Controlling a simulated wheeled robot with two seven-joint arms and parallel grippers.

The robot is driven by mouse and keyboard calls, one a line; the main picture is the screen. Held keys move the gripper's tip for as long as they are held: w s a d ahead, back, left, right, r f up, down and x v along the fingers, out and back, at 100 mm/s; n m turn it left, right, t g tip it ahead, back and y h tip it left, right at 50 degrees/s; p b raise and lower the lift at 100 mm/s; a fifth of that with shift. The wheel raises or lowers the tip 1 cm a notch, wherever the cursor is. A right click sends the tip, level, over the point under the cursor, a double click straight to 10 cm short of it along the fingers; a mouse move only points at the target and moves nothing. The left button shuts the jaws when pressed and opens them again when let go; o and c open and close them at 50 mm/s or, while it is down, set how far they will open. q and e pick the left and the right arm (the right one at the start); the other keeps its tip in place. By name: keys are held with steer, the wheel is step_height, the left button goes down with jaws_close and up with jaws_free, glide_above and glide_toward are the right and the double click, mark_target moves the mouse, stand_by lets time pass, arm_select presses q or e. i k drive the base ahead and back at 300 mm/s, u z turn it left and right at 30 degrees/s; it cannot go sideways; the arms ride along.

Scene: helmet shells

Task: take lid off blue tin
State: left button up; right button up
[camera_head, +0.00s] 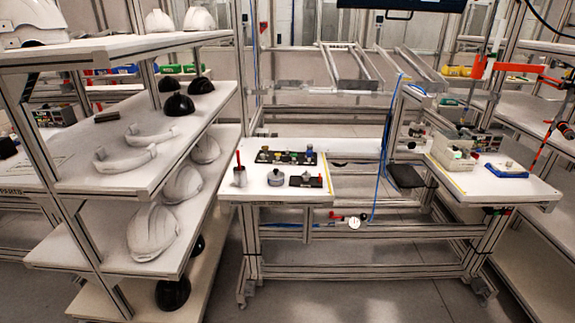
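I cannot make out a tin with a lid for certain. A flat blue object (507,171) lies on the right part of the workbench, with a small pale thing on top of it; it is too small to tell if it is a tin. A short grey round piece (276,178) stands on the left part of the bench. Neither of my grippers shows in the head view.
The workbench (258,190) also holds black fixtures (286,158) and a metal cup with a red-handled tool (239,176). At left, a shelf rack (118,181) bears white helmet shells (152,232). Grey floor is open in front.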

mark_target(276, 175)
steer(key=z, duration=0.3)
steer(key=i, duration=0.3)
steer(key=z, duration=1)
steer(key=i, duration=1.5)
steer(key=u, duration=0.6)
